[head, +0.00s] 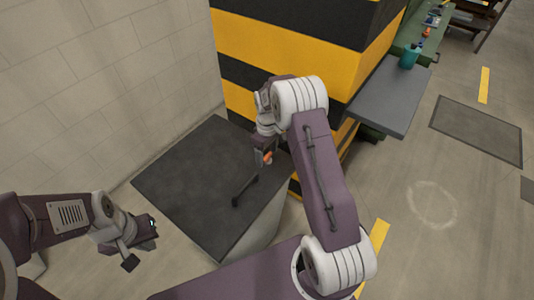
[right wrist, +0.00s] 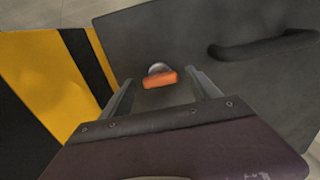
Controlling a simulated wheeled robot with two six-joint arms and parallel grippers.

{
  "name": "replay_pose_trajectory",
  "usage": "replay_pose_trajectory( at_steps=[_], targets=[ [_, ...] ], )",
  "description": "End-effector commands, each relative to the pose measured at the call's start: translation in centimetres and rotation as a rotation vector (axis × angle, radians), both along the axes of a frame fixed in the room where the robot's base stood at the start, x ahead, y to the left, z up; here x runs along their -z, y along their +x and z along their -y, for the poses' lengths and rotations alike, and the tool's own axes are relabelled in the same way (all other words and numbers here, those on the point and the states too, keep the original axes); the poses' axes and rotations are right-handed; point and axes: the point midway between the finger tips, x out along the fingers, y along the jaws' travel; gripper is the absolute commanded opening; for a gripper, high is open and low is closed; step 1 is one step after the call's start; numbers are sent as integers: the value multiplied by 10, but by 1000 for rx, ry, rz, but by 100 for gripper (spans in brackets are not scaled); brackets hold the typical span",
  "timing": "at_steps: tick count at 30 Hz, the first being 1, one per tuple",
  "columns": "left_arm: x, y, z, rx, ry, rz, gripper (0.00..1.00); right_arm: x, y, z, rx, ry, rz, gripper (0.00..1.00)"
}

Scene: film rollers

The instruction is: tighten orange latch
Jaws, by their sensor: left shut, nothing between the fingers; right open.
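The orange latch (head: 267,156) is on the dark panel (head: 190,180), near its edge by the striped block. In the right wrist view the latch (right wrist: 160,80) is a short orange bar in front of a round silver knob (right wrist: 158,68). My right gripper (head: 264,154) is over the latch, and its arm partly hides that spot. In the right wrist view its fingers (right wrist: 164,88) are open, with the latch showing between them near the tips. I cannot tell if they touch it. My left gripper (head: 143,238) is shut and empty at the lower left, away from the panel.
A dark bar handle (head: 243,190) rises from the panel beside the latch; it also shows in the right wrist view (right wrist: 265,47). A yellow and black striped block (head: 290,45) stands close behind. A grey shelf (head: 390,95) juts out right. Floor is open at right.

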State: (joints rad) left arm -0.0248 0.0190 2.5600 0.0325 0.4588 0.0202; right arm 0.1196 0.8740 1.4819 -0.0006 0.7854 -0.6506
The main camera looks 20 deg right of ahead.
Motion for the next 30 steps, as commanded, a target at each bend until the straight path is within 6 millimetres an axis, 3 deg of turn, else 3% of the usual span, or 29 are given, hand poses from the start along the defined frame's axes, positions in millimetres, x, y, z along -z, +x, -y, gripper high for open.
replay_pose_trajectory(
  at_steps=[2, 6, 9, 20, 30],
  targets=[
    [0, 0, 0, 0, 0, 0, 0, 0, 0, 0, 0, 0, 0, 68],
    [0, 0, 0, 0, 0, 0, 0, 0, 0, 0, 0, 0, 0, 29],
    [0, 0, 0, 0, 0, 0, 0, 0, 0, 0, 0, 0, 0, 8],
    [-7, 0, 0, 0, 0, 0, 0, -2, 0, 0, 79, 0, -1, 9],
    [-23, 0, 0, 0, 0, 0, 0, -3, 0, 0, 360, 1, -1, 9]
  ],
)
